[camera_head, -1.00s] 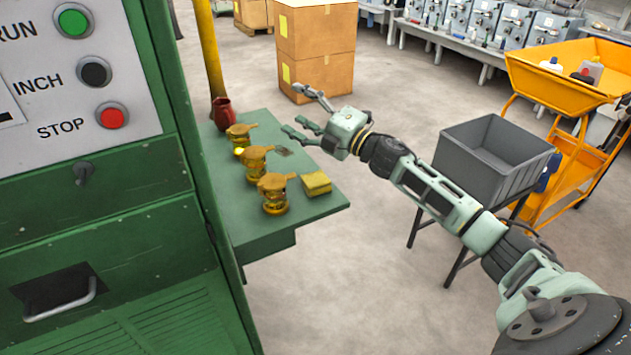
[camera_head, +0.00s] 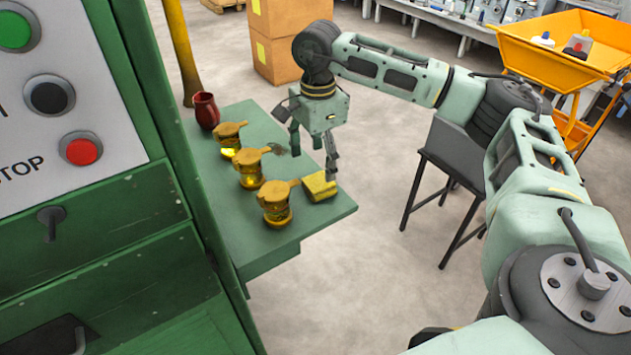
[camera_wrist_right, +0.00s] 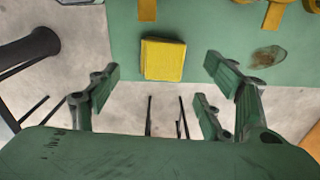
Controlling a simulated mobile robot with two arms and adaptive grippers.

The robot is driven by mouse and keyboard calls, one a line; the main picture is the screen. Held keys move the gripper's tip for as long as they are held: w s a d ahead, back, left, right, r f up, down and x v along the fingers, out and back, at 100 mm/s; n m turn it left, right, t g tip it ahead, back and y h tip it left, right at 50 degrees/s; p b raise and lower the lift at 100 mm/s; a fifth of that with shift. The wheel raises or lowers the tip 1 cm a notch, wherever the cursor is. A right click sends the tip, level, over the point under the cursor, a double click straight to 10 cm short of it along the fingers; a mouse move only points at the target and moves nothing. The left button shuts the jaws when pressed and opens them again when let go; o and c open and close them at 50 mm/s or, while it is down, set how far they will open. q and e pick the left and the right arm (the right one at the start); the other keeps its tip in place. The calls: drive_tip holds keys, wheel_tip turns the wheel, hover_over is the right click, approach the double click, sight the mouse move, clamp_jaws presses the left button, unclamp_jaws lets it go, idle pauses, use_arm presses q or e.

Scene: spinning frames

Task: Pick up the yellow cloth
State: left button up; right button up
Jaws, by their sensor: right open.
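The yellow cloth (camera_head: 319,186) is a small folded block lying near the right edge of the green shelf (camera_head: 325,212). It also shows in the right wrist view (camera_wrist_right: 163,60), square and whole, ahead of the fingers. My right gripper (camera_head: 313,165) points down over the shelf's edge, just behind the cloth in the head view. In the right wrist view its fingers (camera_wrist_right: 160,95) are spread wide with nothing between them. The cloth appears centred between the fingers but apart from them. My left gripper is not in view.
Several brass fittings (camera_head: 276,203) stand in a row left of the cloth. A dark red jug (camera_head: 205,110) is at the shelf's far end. The green machine (camera_head: 130,210) rises along the left. Cardboard boxes (camera_head: 280,60) and an orange cart (camera_head: 560,65) stand beyond. A dark stain (camera_wrist_right: 268,56) marks the shelf.

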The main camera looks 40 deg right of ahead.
sight(319, 181)
drive_tip(key=shift+f+p, duration=0.4)
drive_tip(key=shift+f, duration=0.5)
drive_tip(key=f, duration=0.1)
drive_tip(key=f+p, duration=0.1)
drive_tip(key=f, duration=0.1)
drive_tip(key=f+p, duration=0.1)
drive_tip(key=shift+w+d+f, duration=0.25)
drive_tip(key=shift+d+f, duration=0.05)
drive_tip(key=shift+d, duration=0.1)
drive_tip(key=shift+f, duration=0.2)
drive_tip(key=c, duration=1.1)
drive_tip(key=shift+c, duration=0.2)
drive_tip(key=shift+r, duration=0.1)
